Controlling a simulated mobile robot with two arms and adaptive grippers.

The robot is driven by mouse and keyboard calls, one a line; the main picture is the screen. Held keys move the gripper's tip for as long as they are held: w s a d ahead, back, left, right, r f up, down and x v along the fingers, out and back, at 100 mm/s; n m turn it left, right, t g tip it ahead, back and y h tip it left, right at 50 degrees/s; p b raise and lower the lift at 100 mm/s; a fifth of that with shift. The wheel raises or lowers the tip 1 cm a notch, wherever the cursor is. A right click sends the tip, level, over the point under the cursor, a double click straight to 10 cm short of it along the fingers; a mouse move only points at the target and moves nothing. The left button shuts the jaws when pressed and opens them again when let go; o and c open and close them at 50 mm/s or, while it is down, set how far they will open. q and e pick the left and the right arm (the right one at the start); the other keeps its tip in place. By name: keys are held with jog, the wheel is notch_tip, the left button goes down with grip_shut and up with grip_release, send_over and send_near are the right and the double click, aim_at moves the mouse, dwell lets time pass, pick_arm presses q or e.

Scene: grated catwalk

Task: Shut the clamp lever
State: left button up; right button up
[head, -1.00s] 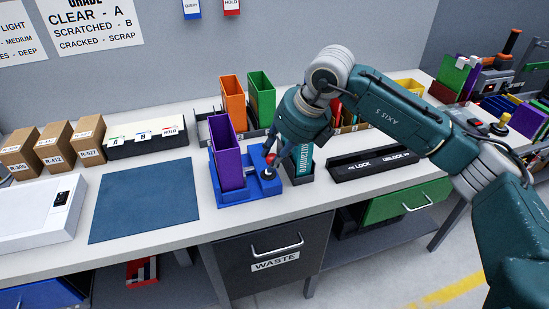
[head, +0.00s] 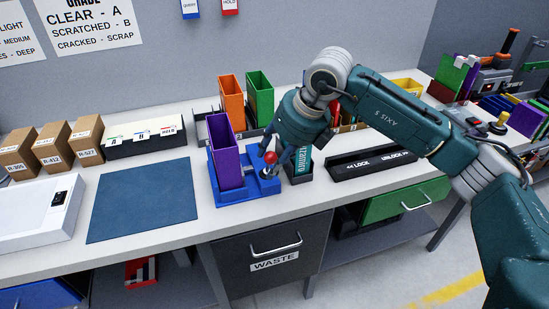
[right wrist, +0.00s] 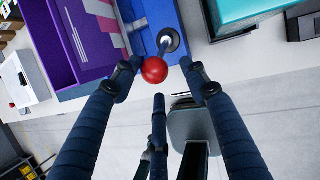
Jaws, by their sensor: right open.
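The clamp lever has a red ball knob (head: 270,157) on a short metal rod. It stands on the front right part of a blue fixture (head: 236,196), which holds an upright purple case (head: 225,150). My right gripper (head: 286,158) comes down from above, just right of the knob, with its fingers spread. In the right wrist view the red knob (right wrist: 154,70) lies near the left fingertip, between the open fingers (right wrist: 165,80); whether a finger touches it I cannot tell. The rod runs from the knob to a dark round pivot (right wrist: 169,40). My left gripper is not in view.
A dark holder with a teal case (head: 302,160) stands close right of the fixture. A black lock/unlock bar (head: 370,165) lies farther right. Orange (head: 231,100) and green (head: 260,98) cases stand behind. A blue mat (head: 143,200) leaves free room at left.

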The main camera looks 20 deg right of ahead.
jog(key=v, duration=1.2)
jog(key=shift+f, duration=0.1)
jog(key=shift+s, duration=0.1)
